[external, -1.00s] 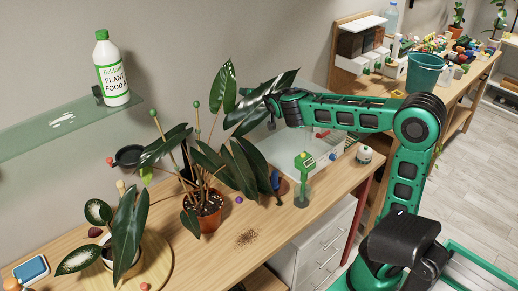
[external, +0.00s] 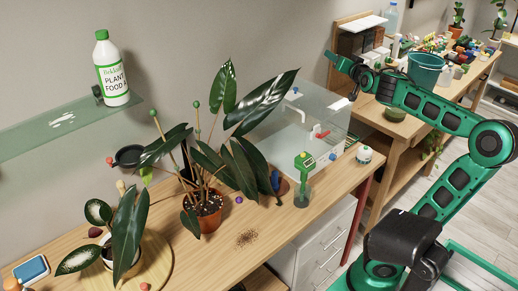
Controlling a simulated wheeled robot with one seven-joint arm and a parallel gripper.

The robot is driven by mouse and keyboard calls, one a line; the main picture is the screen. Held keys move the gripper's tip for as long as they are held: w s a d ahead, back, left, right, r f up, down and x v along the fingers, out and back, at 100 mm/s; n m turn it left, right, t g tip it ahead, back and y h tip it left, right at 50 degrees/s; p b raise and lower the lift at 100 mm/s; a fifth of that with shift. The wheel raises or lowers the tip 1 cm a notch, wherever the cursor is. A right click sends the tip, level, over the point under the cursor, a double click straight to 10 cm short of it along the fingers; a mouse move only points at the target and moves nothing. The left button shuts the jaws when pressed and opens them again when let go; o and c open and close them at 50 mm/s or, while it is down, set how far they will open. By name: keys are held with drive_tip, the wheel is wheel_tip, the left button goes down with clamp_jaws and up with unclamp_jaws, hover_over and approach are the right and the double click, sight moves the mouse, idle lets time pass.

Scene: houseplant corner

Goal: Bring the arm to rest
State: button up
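My gripper (external: 341,62) is at the end of my green arm (external: 430,104), raised in the air in front of the back bench, right of the large potted plant (external: 203,203). It is clear of the plant's leaves. It is small in the external view, and I cannot make out whether its fingers are apart or together. No held object can be made out.
A plant food bottle (external: 110,70) stands on a glass shelf (external: 60,128). The back bench carries a teal bucket (external: 425,68).

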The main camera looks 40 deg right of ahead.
drive_tip(key=s+d+f+m+g, duration=0.2)
drive_tip(key=s+f+m+g, duration=0.15)
drive_tip(key=s+f, duration=0.9)
drive_tip(key=s+a+f+n+g+y, duration=0.1)
drive_tip(key=s+a+f+g, duration=0.1)
drive_tip(key=a+f, duration=0.35)
drive_tip(key=s+a+f+g+y, duration=0.1)
drive_tip(key=s+a+f+g, duration=0.1)
drive_tip(key=f, duration=0.7)
drive_tip(key=s+a+f+n+g+y, duration=0.15)
drive_tip(key=a+f, duration=0.25)
drive_tip(key=f, duration=0.4)
drive_tip(key=s+a+n+g+y, duration=0.4)
drive_tip(key=s+a, duration=0.8)
drive_tip(key=s, duration=0.3)
drive_tip(key=shift+s+n+g, duration=0.15)
drive_tip(key=shift+n+g, duration=0.35)
drive_tip(key=shift+g, duration=0.5)
drive_tip(key=shift+f, duration=0.1)
